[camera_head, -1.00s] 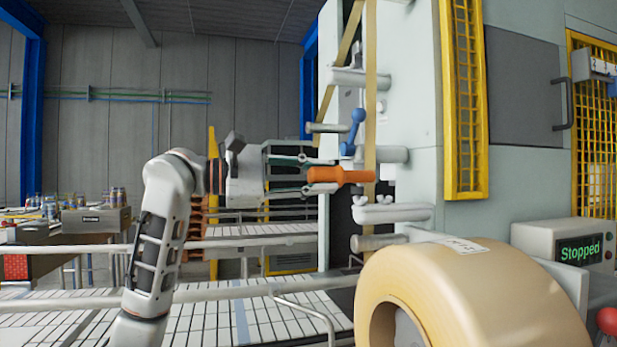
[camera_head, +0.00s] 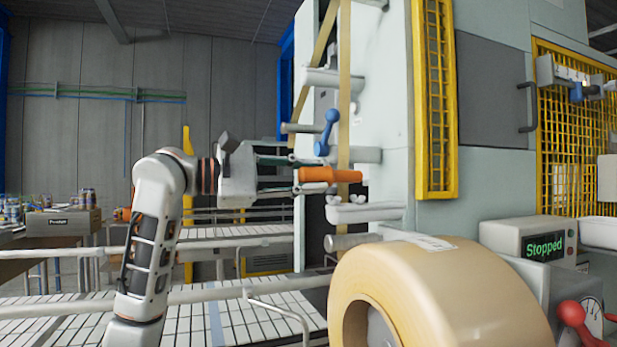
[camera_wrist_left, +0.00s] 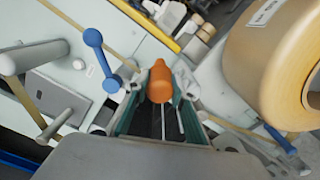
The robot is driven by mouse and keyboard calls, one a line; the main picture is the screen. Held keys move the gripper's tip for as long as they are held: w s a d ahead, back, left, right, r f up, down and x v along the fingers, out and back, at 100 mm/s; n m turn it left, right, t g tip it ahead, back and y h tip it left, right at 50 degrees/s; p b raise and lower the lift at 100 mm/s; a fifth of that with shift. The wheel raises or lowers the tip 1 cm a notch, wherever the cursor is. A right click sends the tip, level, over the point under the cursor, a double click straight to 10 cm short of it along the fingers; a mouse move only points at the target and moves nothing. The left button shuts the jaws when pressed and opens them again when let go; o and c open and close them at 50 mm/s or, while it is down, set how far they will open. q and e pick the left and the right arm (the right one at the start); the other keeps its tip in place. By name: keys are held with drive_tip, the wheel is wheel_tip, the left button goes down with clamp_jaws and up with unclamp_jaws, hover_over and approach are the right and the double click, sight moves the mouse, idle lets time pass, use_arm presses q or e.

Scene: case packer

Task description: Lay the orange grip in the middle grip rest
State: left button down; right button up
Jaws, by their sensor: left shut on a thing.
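My left gripper (camera_head: 300,176) is shut on the orange grip (camera_head: 338,175), which it holds level in the air in front of the pale machine column. The orange grip points right, away from the fingers. In the left wrist view the orange grip (camera_wrist_left: 160,82) shows between the two fingers. A pale bracket rack (camera_head: 560,76) with a small blue item (camera_head: 577,92) is at the upper right, by the yellow mesh guard. I cannot tell whether it holds the middle grip rest. My right gripper is not in view.
Close around the held grip are pale rollers (camera_head: 365,212), a blue lever (camera_head: 326,133) and a tan tape strip (camera_head: 344,110). A large tape roll (camera_head: 450,300) stands below. A "Stopped" display box (camera_head: 520,240) and red knob (camera_head: 570,313) are at right.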

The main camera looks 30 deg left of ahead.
use_arm(q)
drive_tip(key=shift+f, duration=0.4)
drive_tip(key=shift+s+f+b, duration=0.1)
drive_tip(key=shift+f+b, duration=0.2)
drive_tip(key=shift+b, duration=0.1)
drive_tip(key=shift+f+b, duration=0.4)
drive_tip(key=shift+f, duration=0.3)
drive_tip(key=shift+s, duration=0.1)
drive_tip(key=shift+c, duration=1.4)
unclamp_jaws()
drive_tip(key=shift+o, duration=1.4)
